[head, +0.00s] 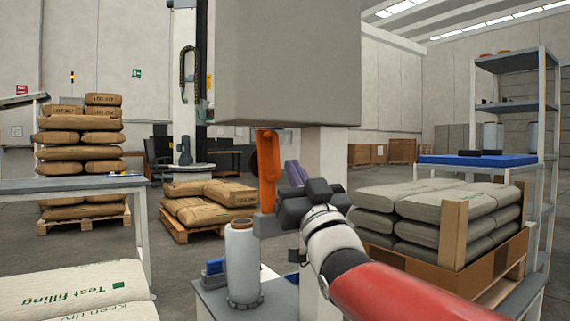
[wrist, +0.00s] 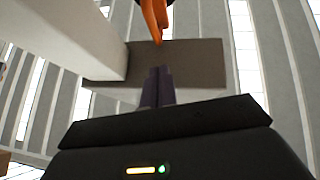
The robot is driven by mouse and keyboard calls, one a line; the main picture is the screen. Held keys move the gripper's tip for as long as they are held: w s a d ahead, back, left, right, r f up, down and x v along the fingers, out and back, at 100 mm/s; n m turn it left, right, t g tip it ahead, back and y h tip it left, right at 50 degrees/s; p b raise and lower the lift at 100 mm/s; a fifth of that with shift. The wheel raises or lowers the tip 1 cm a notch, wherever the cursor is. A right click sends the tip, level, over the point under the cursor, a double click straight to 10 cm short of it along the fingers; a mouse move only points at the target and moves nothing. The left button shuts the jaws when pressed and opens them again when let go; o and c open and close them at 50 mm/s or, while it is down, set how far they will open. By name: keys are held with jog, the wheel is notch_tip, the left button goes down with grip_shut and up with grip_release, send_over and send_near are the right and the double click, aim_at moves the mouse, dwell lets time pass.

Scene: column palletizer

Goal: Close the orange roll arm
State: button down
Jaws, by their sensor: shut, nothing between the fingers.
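The orange roll arm (head: 268,170) hangs from the underside of a large grey housing (head: 290,65) in the head view. It stands near upright, with a small grey block at its lower end. My gripper (head: 292,165) is just to its right, purple fingers pointing up. In the wrist view the fingers (wrist: 157,72) are together and empty. The orange roll arm (wrist: 154,18) shows beyond their tips at the top, with a gap visible in that view. The housing (wrist: 190,62) is behind it. Whether gripper and roll arm touch cannot be told.
A pale roll (head: 242,260) stands upright on a low bench, below and left of my gripper. A pale column (head: 325,155) rises behind the gripper. Grey sacks (head: 450,210) lie on a pallet at right. Brown sacks (head: 210,200) are on a pallet at left.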

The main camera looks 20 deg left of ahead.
aim_at(277, 152)
jog(key=shift+w+a+r, duration=0.2)
jog(key=shift+w+a, duration=0.7)
jog(key=shift+w, duration=0.25)
jog(key=shift+w+a+r, duration=0.2)
jog(key=shift+w+a, duration=0.7)
jog(key=shift+w, duration=0.2)
jog(key=shift+r+p, duration=0.1)
jog(key=shift+p, duration=0.2)
